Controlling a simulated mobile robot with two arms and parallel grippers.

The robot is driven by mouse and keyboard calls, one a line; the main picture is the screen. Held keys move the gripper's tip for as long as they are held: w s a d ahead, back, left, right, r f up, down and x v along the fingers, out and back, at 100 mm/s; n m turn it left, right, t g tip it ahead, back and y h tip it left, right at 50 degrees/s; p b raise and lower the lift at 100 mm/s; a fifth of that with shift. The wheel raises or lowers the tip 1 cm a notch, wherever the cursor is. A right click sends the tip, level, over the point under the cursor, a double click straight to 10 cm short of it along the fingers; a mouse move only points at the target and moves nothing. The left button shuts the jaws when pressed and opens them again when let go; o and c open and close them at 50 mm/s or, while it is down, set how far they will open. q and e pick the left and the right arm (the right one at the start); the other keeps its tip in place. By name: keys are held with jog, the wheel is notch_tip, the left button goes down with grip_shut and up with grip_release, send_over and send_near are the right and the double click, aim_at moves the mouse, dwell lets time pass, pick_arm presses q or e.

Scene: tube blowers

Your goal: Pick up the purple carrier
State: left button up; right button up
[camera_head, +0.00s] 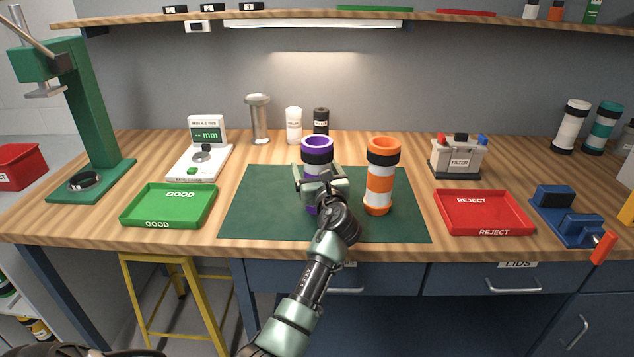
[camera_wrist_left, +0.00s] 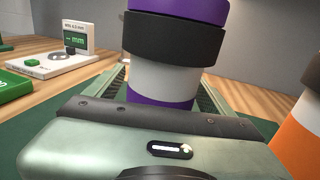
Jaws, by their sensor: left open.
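The purple carrier (camera_head: 317,149) stands upright on the dark green mat (camera_head: 252,205), with a purple top, a black band and a pale middle. My left gripper (camera_head: 321,180) is in front of it with its jaws open, one finger on each side of the carrier's body. In the left wrist view the carrier (camera_wrist_left: 176,82) rises between the two fingers (camera_wrist_left: 166,96). I cannot tell whether either finger touches it. The gripper hides much of the carrier's lower part in the head view. My right gripper is not in view.
An orange and white carrier (camera_head: 381,178) stands close on the right; it also shows in the wrist view (camera_wrist_left: 300,140). A green GOOD tray (camera_head: 168,222) is left of the mat, a red REJECT tray (camera_head: 484,228) right. A gauge (camera_head: 200,160) and filter box (camera_head: 458,160) stand behind.

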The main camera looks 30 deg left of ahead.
pick_arm(q)
jog(key=shift+w+a, duration=0.15)
jog(key=shift+w, duration=0.05)
jog(key=c, duration=1.6)
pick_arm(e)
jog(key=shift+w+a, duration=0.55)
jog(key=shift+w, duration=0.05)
